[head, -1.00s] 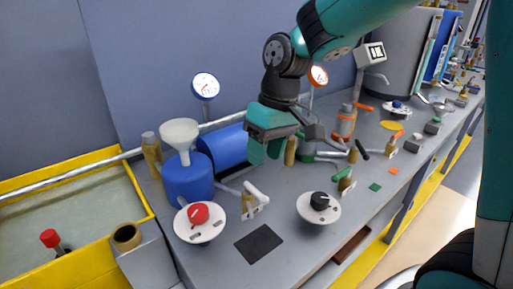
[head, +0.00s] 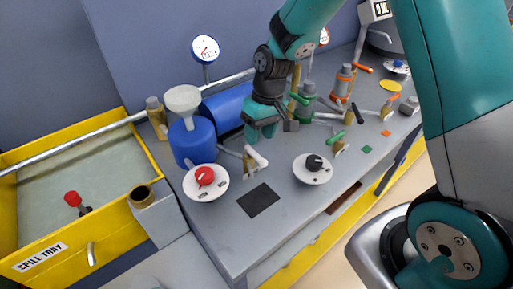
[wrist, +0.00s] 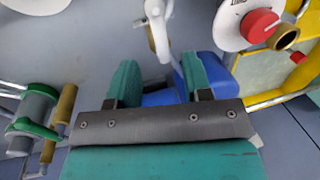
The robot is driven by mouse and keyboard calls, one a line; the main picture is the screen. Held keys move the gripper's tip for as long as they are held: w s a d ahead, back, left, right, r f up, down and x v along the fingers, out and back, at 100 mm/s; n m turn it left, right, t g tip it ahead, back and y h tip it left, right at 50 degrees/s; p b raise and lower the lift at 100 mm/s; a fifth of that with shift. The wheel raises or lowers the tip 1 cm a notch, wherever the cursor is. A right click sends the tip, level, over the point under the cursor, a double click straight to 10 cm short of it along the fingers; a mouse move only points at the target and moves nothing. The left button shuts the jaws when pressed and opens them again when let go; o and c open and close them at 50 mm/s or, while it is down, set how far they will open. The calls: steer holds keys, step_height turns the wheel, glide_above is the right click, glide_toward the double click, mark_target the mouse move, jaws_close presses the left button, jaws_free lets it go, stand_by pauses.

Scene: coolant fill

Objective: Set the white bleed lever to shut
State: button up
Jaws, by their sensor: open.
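The white bleed lever (head: 257,158) sits on a small brass valve (head: 247,165) at the bench front, between the red-knob dial and the black-knob dial. It slants down to the right in the head view. In the wrist view the white lever (wrist: 157,30) lies beyond the fingertips, near the top edge. My gripper (head: 262,132) hangs just above and behind the lever, its teal fingers apart and empty. The wrist view shows the gap between the fingers (wrist: 160,78) with nothing held. I see no contact with the lever.
The red-knob dial (head: 205,182) is left of the lever and the black-knob dial (head: 313,168) is right. A blue tank with a white funnel (head: 183,100) stands behind left. A dark square (head: 258,201) lies flat in front. The yellow spill tray (head: 75,160) is at far left.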

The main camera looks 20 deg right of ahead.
mark_target(256, 153)
steer(key=f, duration=0.2)
steer(key=a+f, duration=0.1)
steer(key=f, duration=0.2)
steer(key=shift+s+f, duration=0.15)
steer(key=shift+f, duration=0.15)
jaws_close()
